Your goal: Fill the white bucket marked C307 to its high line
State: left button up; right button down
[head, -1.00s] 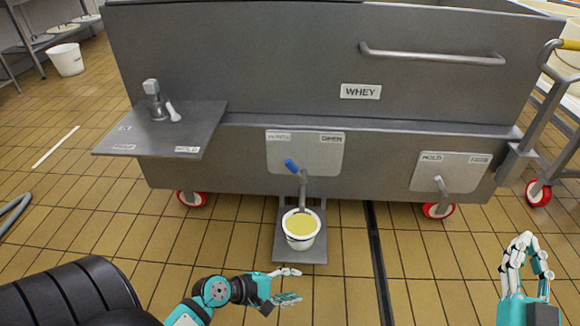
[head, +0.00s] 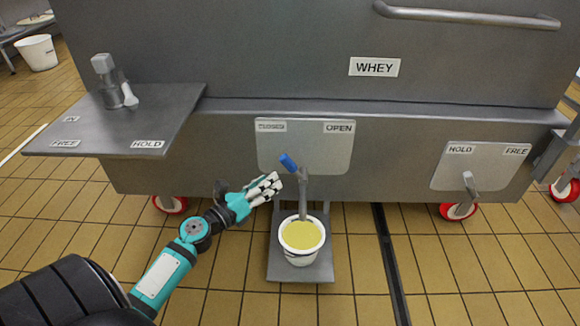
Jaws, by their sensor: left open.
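A white bucket (head: 301,258) stands upright on a grey platform (head: 300,274) under the WHEY vat (head: 230,60). Yellow liquid (head: 301,234) shows inside it. I cannot read a C307 mark or make out a high line. Above the bucket is a tap with a blue-tipped handle (head: 289,162), tilted up to the left. The plate (head: 330,155) behind it reads OPEN at right; its left label is unclear. My left gripper (head: 272,188) is open and empty, just left of the tap stem and below the blue handle, apparently not touching. My right gripper is out of view.
A side shelf (head: 150,122) with a small fitting (head: 112,85) juts out at left. A HOLD/FREE lever (head: 469,185) is at right. Red-rimmed casters (head: 458,210) carry the vat. Another white bucket (head: 38,53) stands far left. Tiled floor in front is mostly clear.

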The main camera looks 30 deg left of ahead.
aim_at(290, 165)
pick_arm(q)
jog(key=w, duration=0.3)
jog(key=w+d, duration=0.1)
jog(key=w, duration=0.2)
jog(key=w+b, duration=0.1)
jog(key=w, duration=0.3)
jog(key=shift+d, duration=0.15)
jog(key=shift+c, duration=0.2)
jog(key=shift+s, duration=0.1)
grip_shut()
